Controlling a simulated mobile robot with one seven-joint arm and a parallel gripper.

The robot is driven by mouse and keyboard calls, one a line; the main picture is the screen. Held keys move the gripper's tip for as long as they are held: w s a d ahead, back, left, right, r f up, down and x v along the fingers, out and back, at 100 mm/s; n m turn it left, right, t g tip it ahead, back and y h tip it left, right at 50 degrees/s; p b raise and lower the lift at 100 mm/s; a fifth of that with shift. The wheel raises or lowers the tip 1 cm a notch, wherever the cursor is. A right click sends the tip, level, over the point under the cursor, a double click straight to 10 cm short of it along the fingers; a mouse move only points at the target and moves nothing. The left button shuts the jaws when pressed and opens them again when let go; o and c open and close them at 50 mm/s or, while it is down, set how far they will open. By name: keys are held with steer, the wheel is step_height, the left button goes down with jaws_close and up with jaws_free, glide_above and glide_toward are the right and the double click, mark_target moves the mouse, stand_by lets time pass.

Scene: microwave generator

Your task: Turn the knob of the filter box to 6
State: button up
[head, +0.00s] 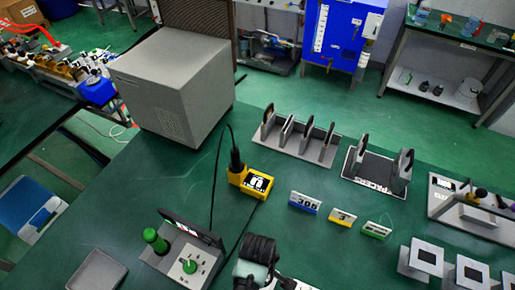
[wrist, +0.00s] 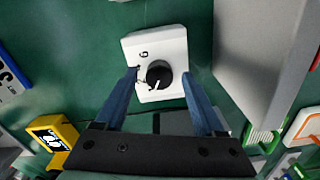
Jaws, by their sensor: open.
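The filter box appears to be the white box (wrist: 156,45) with a round black knob (wrist: 158,73) in the wrist view. A digit that looks like a 6 is printed above and left of the knob. The knob's white pointer mark points down, slightly left; smaller marks around it are unclear. My gripper (wrist: 161,76) is open, its two blue fingers on either side of the knob with gaps visible. Whether the fingertips are at knob height is unclear. In the head view my arm hides most of that spot; a white edge (head: 295,284) shows beside it.
A yellow box (head: 255,182) with a cable stands on the green table, with small number signs (head: 342,217) to its right. A device with a green knob (head: 189,265) is at the lower left. A large grey box (head: 180,80) stands behind. Grey racks (head: 300,137) stand farther back.

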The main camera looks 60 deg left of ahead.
jaws_close()
stand_by(0.3)
